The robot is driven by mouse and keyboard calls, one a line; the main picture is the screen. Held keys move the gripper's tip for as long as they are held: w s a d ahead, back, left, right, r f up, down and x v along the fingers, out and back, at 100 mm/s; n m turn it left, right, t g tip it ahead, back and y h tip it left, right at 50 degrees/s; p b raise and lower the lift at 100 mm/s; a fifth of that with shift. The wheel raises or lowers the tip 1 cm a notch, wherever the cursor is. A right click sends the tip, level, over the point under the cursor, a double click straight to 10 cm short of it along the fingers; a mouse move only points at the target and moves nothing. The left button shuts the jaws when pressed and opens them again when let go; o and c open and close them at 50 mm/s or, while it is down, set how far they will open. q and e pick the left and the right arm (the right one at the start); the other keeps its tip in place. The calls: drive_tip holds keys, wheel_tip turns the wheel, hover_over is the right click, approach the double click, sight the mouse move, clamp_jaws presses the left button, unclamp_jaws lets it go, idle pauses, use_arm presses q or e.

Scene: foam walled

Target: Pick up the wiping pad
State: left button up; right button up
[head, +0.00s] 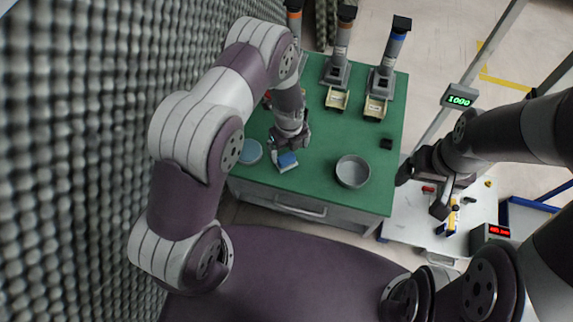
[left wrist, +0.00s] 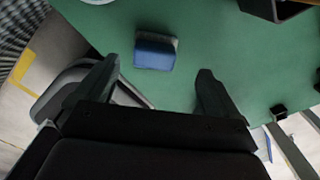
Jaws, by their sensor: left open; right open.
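The wiping pad (head: 287,160) is a small block with a blue top and a pale underside, lying on the green table top near its front left. In the left wrist view the pad (left wrist: 155,52) lies ahead of and between the two black fingers. My left gripper (head: 289,150) is open just above and beside the pad, with nothing held; it also shows in the left wrist view (left wrist: 157,85). I cannot tell from the head view whether a finger touches the pad. My right gripper (head: 422,190) is open and empty, right of the green table.
A round grey bowl (head: 353,172) stands right of the pad, and a blue-grey disc (head: 250,152) lies left of it. Dispensers with yellow trays (head: 376,107) stand at the back. A small black block (head: 386,143) sits near the right edge. A foam wall (head: 85,150) rises at left.

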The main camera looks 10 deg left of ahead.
sight(286, 157)
use_arm(q)
drive_tip(key=f+b, duration=0.1)
drive_tip(key=f, duration=0.3)
drive_tip(key=f+b, duration=0.1)
drive_tip(key=f, duration=0.1)
drive_tip(key=shift+s+a+b, duration=0.25)
drive_tip(key=shift+b, duration=0.1)
drive_tip(key=shift+r, duration=0.1)
drive_tip(key=c, duration=1.1)
drive_tip(key=shift+r, duration=0.1)
drive_tip(key=shift+c, duration=0.2)
